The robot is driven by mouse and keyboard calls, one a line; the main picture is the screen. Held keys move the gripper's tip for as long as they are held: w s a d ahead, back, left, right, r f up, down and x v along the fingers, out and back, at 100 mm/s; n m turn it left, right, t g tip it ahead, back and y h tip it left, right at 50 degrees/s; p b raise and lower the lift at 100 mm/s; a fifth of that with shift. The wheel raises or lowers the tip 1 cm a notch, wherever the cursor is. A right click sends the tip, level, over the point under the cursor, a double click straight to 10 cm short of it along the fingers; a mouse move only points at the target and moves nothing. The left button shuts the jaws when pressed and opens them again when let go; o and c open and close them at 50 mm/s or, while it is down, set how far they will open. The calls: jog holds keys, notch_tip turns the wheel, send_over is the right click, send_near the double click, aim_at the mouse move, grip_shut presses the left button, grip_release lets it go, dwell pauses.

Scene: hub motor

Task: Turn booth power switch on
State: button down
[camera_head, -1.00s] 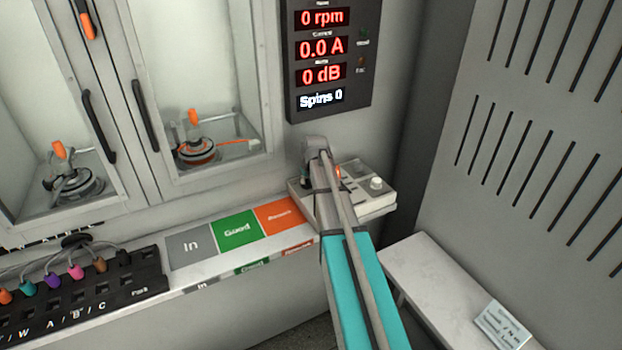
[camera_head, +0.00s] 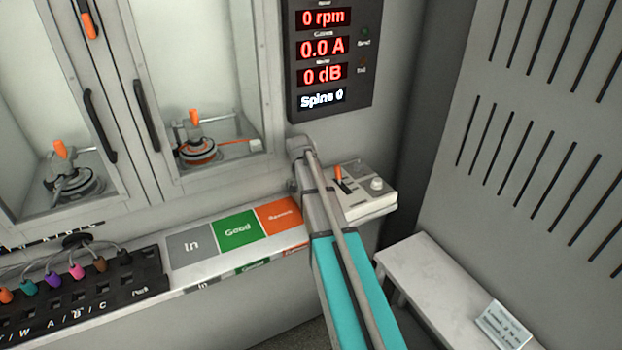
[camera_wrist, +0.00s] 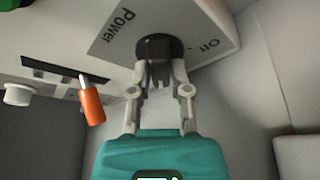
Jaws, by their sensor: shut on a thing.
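The white control box (camera_head: 372,207) sits on the shelf below the display; it also shows in the wrist view (camera_wrist: 100,35). The knob's pointing direction is hard to tell. In the head view my arm hides the knob and my fingertips.
An orange lever (camera_head: 338,174) stands on the control box, near my fingers in the wrist view (camera_wrist: 91,103). The display (camera_head: 323,55) reads 0 rpm, 0.0 A, 0 dB. Coloured pads (camera_head: 237,230) lie left of my arm. A low bench (camera_head: 430,275) stands at right.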

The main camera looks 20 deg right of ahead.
jog(key=shift+w+d, duration=0.1)
jog(key=shift+w, duration=0.15)
jog(key=c, duration=0.6)
grip_release()
jog(key=shift+c, duration=0.2)
jog(key=shift+o, duration=0.3)
jog(key=shift+s, duration=0.1)
jog(key=s+a+r+n+g+y+p, duration=0.1)
jog(key=s+a+r+n+p, duration=0.2)
jog(key=s+a, duration=0.4)
jog(key=s+a+r+n+g+y+p, duration=0.1)
jog(key=s+a+r+n+p, duration=0.1)
jog(key=s+a, duration=0.5)
jog(key=s+a+r+n+g+y+p, duration=0.1)
jog(key=s+a+r+n+p, duration=0.2)
jog(key=s+a, duration=0.4)
jog(key=s+r+p, duration=0.1)
jog(key=s+p, duration=0.1)
jog(key=s, duration=0.3)
jog(key=shift+a+n, duration=0.2)
jog(key=shift+n, duration=0.1)
